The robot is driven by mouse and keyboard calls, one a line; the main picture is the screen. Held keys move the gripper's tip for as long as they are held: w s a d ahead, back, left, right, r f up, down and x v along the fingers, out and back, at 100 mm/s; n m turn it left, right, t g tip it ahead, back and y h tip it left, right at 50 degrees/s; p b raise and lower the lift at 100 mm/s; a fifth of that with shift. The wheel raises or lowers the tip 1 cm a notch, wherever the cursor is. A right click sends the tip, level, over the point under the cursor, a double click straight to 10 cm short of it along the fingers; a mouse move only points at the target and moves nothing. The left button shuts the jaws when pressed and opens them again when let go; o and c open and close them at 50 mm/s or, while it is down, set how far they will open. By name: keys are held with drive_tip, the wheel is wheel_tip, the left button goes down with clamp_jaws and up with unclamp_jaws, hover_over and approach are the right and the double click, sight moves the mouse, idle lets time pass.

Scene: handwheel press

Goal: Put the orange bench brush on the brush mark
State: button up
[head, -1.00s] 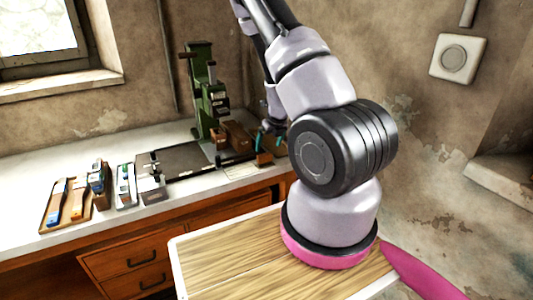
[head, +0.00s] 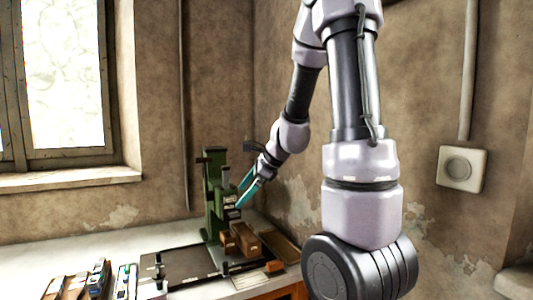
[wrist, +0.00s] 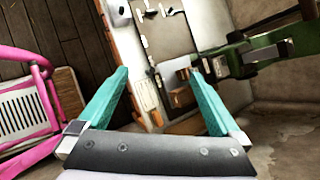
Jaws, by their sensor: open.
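A small orange block-like thing, which I take for the bench brush (head: 274,267), lies on the bench right of the dark mat. It also shows in the wrist view (wrist: 157,118). A pale outlined patch (head: 244,281), probably the brush mark, lies beside it on the left; I cannot tell whether the brush overlaps it. It also shows in the wrist view (wrist: 146,92). My gripper (head: 241,193) is open and empty, well above the bench beside the green press. Its teal fingers spread wide in the wrist view (wrist: 158,74).
The green handwheel press (head: 215,195) stands behind, with brown wooden blocks (head: 245,239) at its foot. A dark mat (head: 190,262) covers the middle of the bench. Several tools stand at the left, and a brown tray (head: 280,246) lies at the right near the wall.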

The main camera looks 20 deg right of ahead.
drive_tip(key=s+r+n+t+h, duration=0.1)
drive_tip(key=s+r+n+h, duration=0.2)
drive_tip(key=s+r+n, duration=1.2)
drive_tip(key=s+a+n, duration=0.1)
drive_tip(key=s+n, duration=0.1)
drive_tip(key=s, duration=0.2)
